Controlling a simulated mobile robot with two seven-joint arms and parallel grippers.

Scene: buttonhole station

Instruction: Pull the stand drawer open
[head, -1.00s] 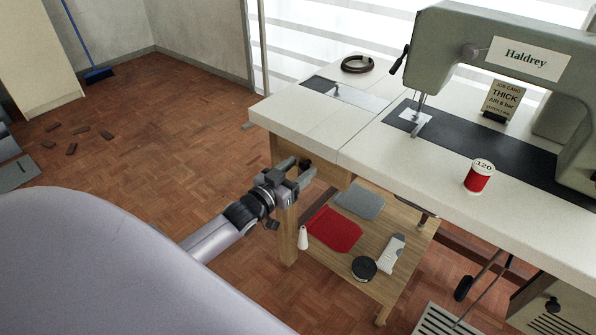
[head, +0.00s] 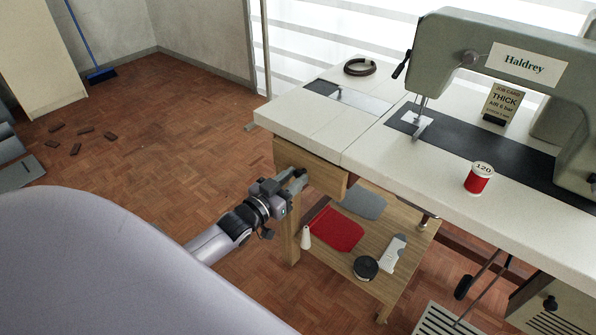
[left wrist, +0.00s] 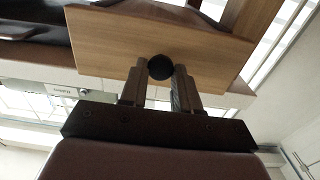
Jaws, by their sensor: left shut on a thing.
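The stand drawer's plain wooden front (head: 327,180) sits under the left end of the white table top in the head view. It also fills the upper middle of the left wrist view (left wrist: 110,45). Its round dark knob (left wrist: 160,67) shows between my left fingers in the wrist view. My left gripper (head: 297,181) is at the front and shut on the knob, which it hides in the head view; it also shows in the wrist view (left wrist: 160,88). I cannot tell how far the drawer stands out. My right gripper is not in view.
The sewing machine (head: 440,40) and a red thread spool (head: 479,178) stand on the table (head: 305,130). A lower wooden shelf (head: 385,285) holds a red cloth (head: 337,230), a grey cloth (head: 364,203), a white cone and a black round thing.

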